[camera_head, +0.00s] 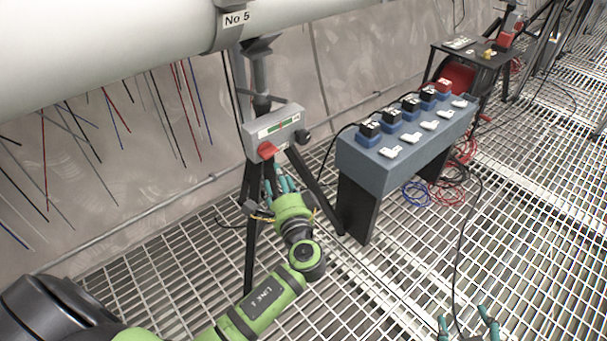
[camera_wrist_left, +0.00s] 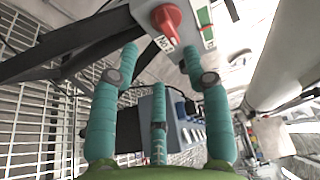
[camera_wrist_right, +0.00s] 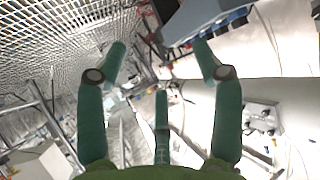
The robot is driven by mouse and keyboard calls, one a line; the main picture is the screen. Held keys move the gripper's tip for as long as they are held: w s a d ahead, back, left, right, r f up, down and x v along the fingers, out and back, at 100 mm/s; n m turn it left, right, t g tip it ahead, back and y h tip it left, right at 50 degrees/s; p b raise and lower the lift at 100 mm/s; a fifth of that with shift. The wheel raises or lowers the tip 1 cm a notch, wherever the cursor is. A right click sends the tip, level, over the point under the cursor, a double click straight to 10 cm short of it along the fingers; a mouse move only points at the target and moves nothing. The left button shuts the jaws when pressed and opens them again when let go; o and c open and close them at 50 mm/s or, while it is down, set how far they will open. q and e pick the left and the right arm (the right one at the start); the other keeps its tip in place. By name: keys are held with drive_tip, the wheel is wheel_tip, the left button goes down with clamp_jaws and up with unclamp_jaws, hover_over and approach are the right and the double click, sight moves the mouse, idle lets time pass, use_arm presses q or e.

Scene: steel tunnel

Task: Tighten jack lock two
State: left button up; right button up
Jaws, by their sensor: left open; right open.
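A grey jack box with a red knob (camera_head: 268,150) and a red-green scale stands on a black tripod under the pipe labelled No 5 (camera_head: 236,19). The red knob also shows in the left wrist view (camera_wrist_left: 167,19), just beyond the fingertips. My left gripper (camera_head: 280,186) is open and empty, just below the knob and apart from it. Its teal fingers show spread in the left wrist view (camera_wrist_left: 165,62). My right gripper (camera_head: 468,322) is open and empty at the bottom right of the head view, over the grating. Its spread fingers fill the right wrist view (camera_wrist_right: 158,58).
A grey-blue bench (camera_head: 400,150) with several blue-and-black blocks and white tags stands right of the tripod. A dark table (camera_head: 466,52) is behind it. Coloured cables (camera_head: 440,190) lie on the grating. The grating in front is mostly clear.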

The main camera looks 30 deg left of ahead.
sight(269, 153)
use_arm(q)
drive_tip(key=b+x, duration=0.1)
drive_tip(key=x, duration=0.6)
drive_tip(key=shift+r+y, duration=0.3)
drive_tip(key=shift+r, duration=0.2)
use_arm(e)
wheel_tip(269, 153, up, 7)
drive_tip(key=w+a+t+y, duration=0.1)
drive_tip(key=w+a+t, duration=0.1)
drive_tip(key=t, duration=0.2)
drive_tip(key=shift+w+a+n+y, duration=0.2)
drive_tip(key=shift+n+y, duration=0.1)
use_arm(q)
clamp_jaws()
